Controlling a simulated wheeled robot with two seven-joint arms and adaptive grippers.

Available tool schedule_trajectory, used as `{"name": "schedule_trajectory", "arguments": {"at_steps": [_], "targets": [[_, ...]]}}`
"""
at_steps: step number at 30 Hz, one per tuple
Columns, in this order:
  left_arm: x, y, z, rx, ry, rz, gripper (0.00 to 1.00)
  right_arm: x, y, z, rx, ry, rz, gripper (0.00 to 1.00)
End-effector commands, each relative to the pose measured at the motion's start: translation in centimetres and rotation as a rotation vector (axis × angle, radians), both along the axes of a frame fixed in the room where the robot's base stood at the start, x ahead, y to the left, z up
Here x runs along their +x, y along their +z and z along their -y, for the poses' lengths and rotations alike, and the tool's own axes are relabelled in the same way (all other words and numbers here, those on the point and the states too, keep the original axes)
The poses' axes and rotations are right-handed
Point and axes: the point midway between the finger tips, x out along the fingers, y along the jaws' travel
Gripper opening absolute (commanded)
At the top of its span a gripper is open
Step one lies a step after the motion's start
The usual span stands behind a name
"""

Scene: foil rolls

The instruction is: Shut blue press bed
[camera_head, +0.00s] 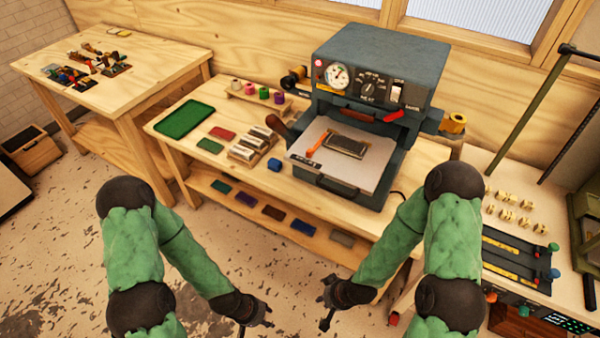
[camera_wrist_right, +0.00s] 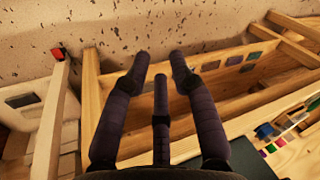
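The blue-grey press (camera_head: 372,85) stands on the wooden workbench, with a gauge, a dial and a red switch on its front. Its bed (camera_head: 311,147) is pulled out toward me, a pale plate bearing a dark framed block (camera_head: 345,143) and an orange strip. A dark handle (camera_head: 338,187) shows on the bed's front edge. My left gripper (camera_head: 256,318) is low in front of the bench, empty, its fingers too small to judge. My right gripper (camera_head: 325,311) is also low in front of the bench, apart from the press. In the right wrist view its fingers (camera_wrist_right: 162,75) are spread and empty.
Foil rolls (camera_head: 263,93) stand on a rack left of the press. A green tray (camera_head: 184,119) and small blocks lie on the bench. A lower shelf (camera_head: 290,215) holds coloured pieces. Another table (camera_head: 483,270) with levers is at right. Floor between my arms is clear.

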Motion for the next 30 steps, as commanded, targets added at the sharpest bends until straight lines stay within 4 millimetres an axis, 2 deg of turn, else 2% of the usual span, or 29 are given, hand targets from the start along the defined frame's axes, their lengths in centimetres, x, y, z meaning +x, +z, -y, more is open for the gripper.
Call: {"name": "schedule_trajectory", "arguments": {"at_steps": [1, 6, 9, 15, 20, 24, 27, 30], "targets": [[0.0, -0.4, 0.0, 0.000, 0.000, 0.000, 0.40, 1.9, 1.0, -0.4, -0.031, 0.077, 0.099, 0.01], [0.0, -1.1, 0.0, 0.000, 0.000, 0.000, 0.40, 7.4, 5.3, -2.0, -0.179, 0.355, 0.439, 0.00], [0.0, -1.6, 0.0, 0.000, 0.000, 0.000, 0.40, 10.1, 8.4, -3.1, -0.291, 0.503, 0.629, 0.00], [0.0, -2.4, 0.0, 0.000, 0.000, 0.000, 0.40, 13.7, 15.5, -5.8, -0.572, 0.762, 0.984, 0.00], [0.0, -3.0, 0.0, 0.000, 0.000, 0.000, 0.40, 14.8, 21.7, -7.9, -0.850, 0.913, 1.228, 0.00], [0.0, -3.5, 0.0, 0.000, 0.000, 0.000, 0.40, 14.6, 26.4, -9.2, -1.095, 0.992, 1.379, 0.00], [0.0, -3.7, 0.0, 0.000, 0.000, 0.000, 0.40, 14.3, 28.7, -9.8, -1.231, 1.018, 1.442, 0.00], [0.0, -3.8, 0.0, 0.000, 0.000, 0.000, 0.40, 14.0, 30.2, -10.1, -1.319, 1.029, 1.473, 0.00]]}}
